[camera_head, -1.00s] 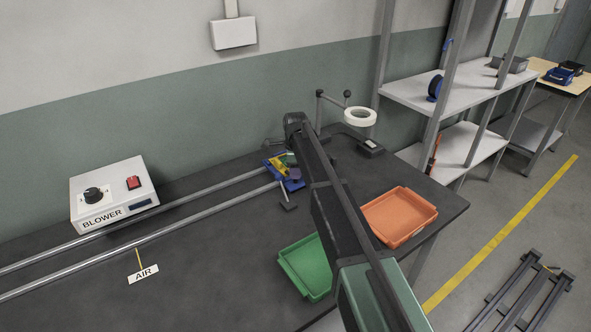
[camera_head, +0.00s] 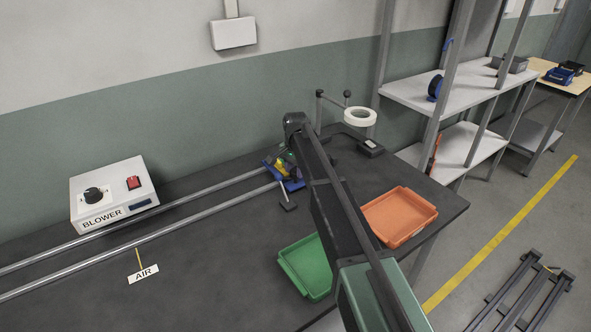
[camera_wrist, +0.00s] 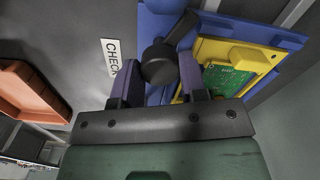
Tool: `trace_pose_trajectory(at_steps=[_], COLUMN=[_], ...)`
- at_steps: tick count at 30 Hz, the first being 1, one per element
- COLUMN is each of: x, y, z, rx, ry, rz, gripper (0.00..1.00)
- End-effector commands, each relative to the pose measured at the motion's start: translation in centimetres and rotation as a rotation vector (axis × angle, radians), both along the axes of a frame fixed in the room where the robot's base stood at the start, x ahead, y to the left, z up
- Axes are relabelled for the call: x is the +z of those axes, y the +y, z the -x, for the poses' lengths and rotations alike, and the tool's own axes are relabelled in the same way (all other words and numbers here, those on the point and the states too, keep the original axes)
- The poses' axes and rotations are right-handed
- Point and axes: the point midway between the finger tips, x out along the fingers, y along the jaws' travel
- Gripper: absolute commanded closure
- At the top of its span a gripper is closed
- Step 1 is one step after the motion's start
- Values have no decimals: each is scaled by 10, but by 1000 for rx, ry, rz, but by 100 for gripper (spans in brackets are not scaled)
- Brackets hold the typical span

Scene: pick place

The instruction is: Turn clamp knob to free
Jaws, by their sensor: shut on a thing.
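A blue clamp fixture (camera_head: 294,185) sits at the end of two metal rails on the bench. In the wrist view the blue fixture (camera_wrist: 240,27) carries a yellow frame (camera_wrist: 207,48) with a green circuit board (camera_wrist: 226,76) in it. A round black clamp knob (camera_wrist: 158,64) with a dark bar stands beside the yellow frame. My gripper (camera_wrist: 159,66) is shut on the knob, one purple-grey finger on each side. In the head view my arm covers part of the fixture, and the knob cannot be made out.
A green tray (camera_head: 287,262) and an orange tray (camera_head: 369,207) stand right of the rails. A BLOWER box (camera_head: 113,190) is at the left. A white ring on a stand (camera_head: 359,117) is behind my arm. A CHECK label (camera_wrist: 112,62) lies near the fixture.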

Motion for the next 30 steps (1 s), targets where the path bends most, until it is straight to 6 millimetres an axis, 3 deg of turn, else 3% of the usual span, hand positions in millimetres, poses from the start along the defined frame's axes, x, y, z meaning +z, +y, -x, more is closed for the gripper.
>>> trace_pose_trajectory(at_steps=[15, 30], x=[0, 0], y=[0, 0], z=[0, 0], rx=[388, 480], ry=[1, 1], rz=[1, 1], gripper=[84, 84])
